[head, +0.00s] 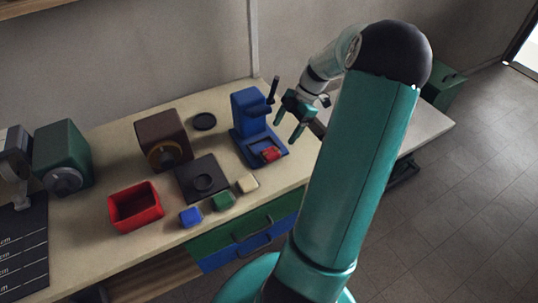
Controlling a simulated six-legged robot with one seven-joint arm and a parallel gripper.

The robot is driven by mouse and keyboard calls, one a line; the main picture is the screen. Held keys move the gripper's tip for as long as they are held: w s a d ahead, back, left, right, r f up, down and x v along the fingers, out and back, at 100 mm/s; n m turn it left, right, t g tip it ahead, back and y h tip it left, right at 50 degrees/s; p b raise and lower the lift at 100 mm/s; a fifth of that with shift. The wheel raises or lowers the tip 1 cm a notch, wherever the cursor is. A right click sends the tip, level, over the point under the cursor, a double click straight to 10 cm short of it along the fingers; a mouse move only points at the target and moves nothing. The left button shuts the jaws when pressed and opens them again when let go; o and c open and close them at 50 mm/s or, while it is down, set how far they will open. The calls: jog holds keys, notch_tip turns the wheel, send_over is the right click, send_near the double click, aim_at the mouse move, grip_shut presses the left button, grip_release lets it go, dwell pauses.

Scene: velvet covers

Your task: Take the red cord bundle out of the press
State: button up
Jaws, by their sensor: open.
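The blue press (249,114) stands upright near the right side of the bench, with a dark lever at its top right. The red cord bundle (270,154) lies low on the front of the press base. My gripper (288,131) is open and empty, its fingers pointing down. In the picture it is just to the right of the press and above and right of the bundle. I cannot tell its exact height.
Left of the press are a black plate (203,184), a brown box with a dial (163,140) and a red open bin (135,207). Small blue (190,216), green (223,201) and cream (247,183) blocks sit along the front edge. A black disc (204,121) lies behind.

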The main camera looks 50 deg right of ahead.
aim_at(271, 152)
jog(key=x, duration=0.9)
jog(key=shift+w+a, duration=0.1)
jog(key=c, duration=1)
jog(key=shift+c, duration=0.2)
